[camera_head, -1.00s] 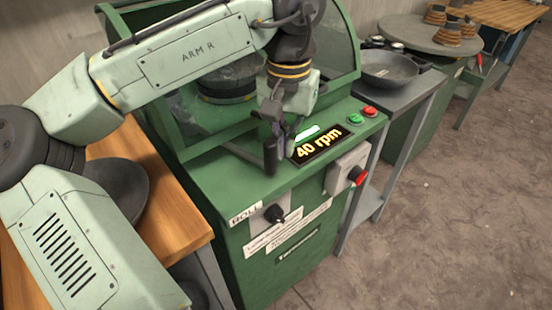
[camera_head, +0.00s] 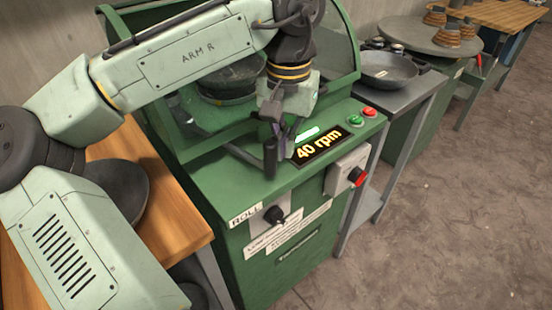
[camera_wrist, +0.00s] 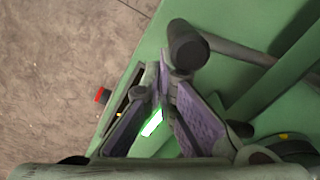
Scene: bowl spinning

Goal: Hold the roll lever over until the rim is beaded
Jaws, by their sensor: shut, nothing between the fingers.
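The roll lever's dark upright handle (camera_head: 270,158) stands at the front left of the green machine's top, on a grey bar running back to the left. It also shows in the wrist view (camera_wrist: 188,45), with its bar going right. My gripper (camera_head: 281,150) is shut and empty, its fingertips close beside the handle, on its right in the head view. In the wrist view the fingertips (camera_wrist: 166,78) lie against or very near the handle; I cannot tell if they touch. A dark bowl (camera_head: 228,82) sits behind the guard, partly hidden by my arm; its rim is not clear.
The display (camera_head: 318,147) reads 40 rpm, with a lit green bar (camera_head: 307,133) above it. Green (camera_head: 355,120) and red (camera_head: 370,112) buttons are right of it. A ROLL-labelled knob (camera_head: 274,214) and red-handled switch (camera_head: 357,177) are on the front. A pan (camera_head: 388,70) stands right.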

